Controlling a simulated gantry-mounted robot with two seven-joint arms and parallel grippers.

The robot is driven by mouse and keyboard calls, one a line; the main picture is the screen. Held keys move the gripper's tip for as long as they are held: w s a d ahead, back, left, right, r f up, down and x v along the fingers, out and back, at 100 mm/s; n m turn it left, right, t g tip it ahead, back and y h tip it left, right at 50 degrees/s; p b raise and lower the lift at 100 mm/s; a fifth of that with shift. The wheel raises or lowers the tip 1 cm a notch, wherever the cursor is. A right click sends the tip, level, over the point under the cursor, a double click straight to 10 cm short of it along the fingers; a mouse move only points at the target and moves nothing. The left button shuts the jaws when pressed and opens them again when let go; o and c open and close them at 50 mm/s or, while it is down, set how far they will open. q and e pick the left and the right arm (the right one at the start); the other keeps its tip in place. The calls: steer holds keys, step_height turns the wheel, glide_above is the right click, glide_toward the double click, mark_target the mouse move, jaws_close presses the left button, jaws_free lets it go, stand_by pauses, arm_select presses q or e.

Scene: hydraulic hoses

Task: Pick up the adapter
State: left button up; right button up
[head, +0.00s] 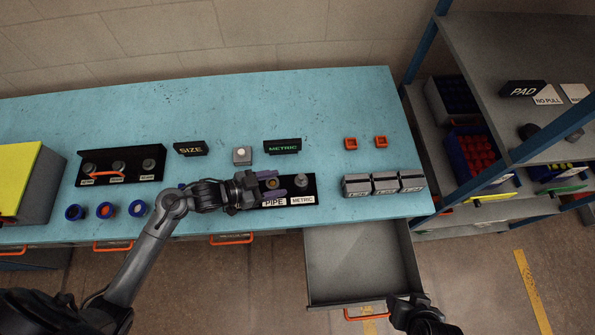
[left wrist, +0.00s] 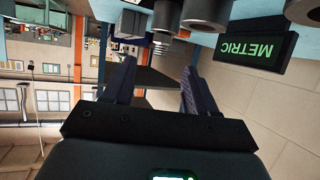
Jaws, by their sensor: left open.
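A black rack (head: 287,202) labelled PIPE and METRIC stands on the blue bench. It carries a small brass-coloured fitting (head: 272,183) on the PIPE side and a grey fitting (head: 301,181) on the METRIC side; which one is the adapter I cannot tell. My left gripper (head: 271,184) is open at the PIPE side, its fingers on either side of the brass-coloured fitting. In the left wrist view the gripper (left wrist: 157,64) is open, with a threaded fitting (left wrist: 162,40) past the fingertips, apart from them. My right gripper (head: 408,302) is at the bottom, by the drawer; its jaws are unclear.
An empty drawer (head: 360,262) is pulled out below the bench. Three grey blocks (head: 384,183) stand right of the rack. SIZE (head: 190,148) and METRIC (head: 282,146) signs and a grey button box (head: 242,155) stand behind.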

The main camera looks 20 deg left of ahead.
mark_target(299, 179)
arm_select(q)
steer(key=x, duration=0.6)
steer(key=shift+r, duration=0.1)
steer(key=shift+w+d, duration=0.35)
steer(key=shift+w, duration=0.15)
steer(key=shift+x, duration=2.1)
steer(key=shift+r, duration=0.1)
steer(key=shift+c, duration=0.3)
steer(key=c, duration=1)
